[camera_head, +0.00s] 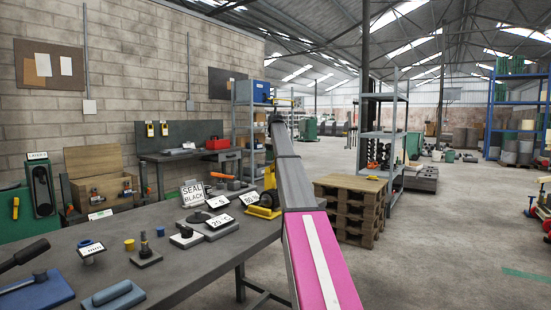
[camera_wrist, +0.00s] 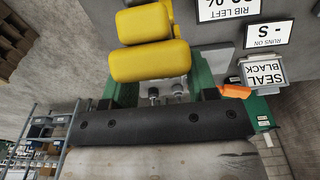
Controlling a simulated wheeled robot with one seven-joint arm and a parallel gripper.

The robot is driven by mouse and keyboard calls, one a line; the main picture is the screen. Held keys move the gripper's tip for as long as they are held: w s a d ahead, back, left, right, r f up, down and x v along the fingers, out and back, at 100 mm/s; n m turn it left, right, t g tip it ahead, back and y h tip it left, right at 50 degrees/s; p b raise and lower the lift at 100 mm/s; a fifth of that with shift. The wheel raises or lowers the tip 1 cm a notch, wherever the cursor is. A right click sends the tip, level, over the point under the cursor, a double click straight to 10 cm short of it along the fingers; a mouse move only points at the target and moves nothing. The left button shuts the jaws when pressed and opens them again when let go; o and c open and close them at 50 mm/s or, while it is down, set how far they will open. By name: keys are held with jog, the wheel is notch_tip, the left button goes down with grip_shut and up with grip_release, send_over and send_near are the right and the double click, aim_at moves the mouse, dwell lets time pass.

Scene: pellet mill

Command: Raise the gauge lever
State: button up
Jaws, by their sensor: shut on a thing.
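My gripper (camera_wrist: 165,82) shows in the wrist view with a dark bolted body and green side parts. It is shut, close against a rounded yellow bar (camera_wrist: 150,61) that looks like the gauge lever. A second yellow rounded part (camera_wrist: 143,22) lies just beyond it. The exact contact between jaws and bar is hidden. In the head view the yellow gauge (camera_head: 262,211) stands at the far right end of the bench, partly behind my arm. The gripper cannot be made out there.
The grey bench (camera_head: 200,258) carries several small fixtures and signs, including the SEAL BLACK sign (camera_head: 193,193), which also shows upside down in the wrist view (camera_wrist: 264,73). An orange handle (camera_head: 222,176) lies behind. Wooden pallets (camera_head: 349,207) stand right of the arm.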

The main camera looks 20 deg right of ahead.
jog(key=shift+w+a+f+g, duration=0.15)
jog(key=shift+w+a+g, duration=0.2)
jog(key=shift+w, duration=0.1)
jog(key=shift+w+a+g+h, duration=0.15)
jog(key=shift+a+g+h, duration=0.1)
jog(key=shift+h, duration=0.25)
jog(key=shift+f+g, duration=0.15)
jog(key=shift+g, duration=0.25)
dwell(0.4)
dwell(1.1)
jog(key=shift+s+d+t, duration=0.2)
jog(key=shift+s+t, duration=0.2)
jog(key=shift+s, duration=0.1)
jog(key=shift+d+t+y, duration=0.1)
jog(key=shift+t+y, duration=0.2)
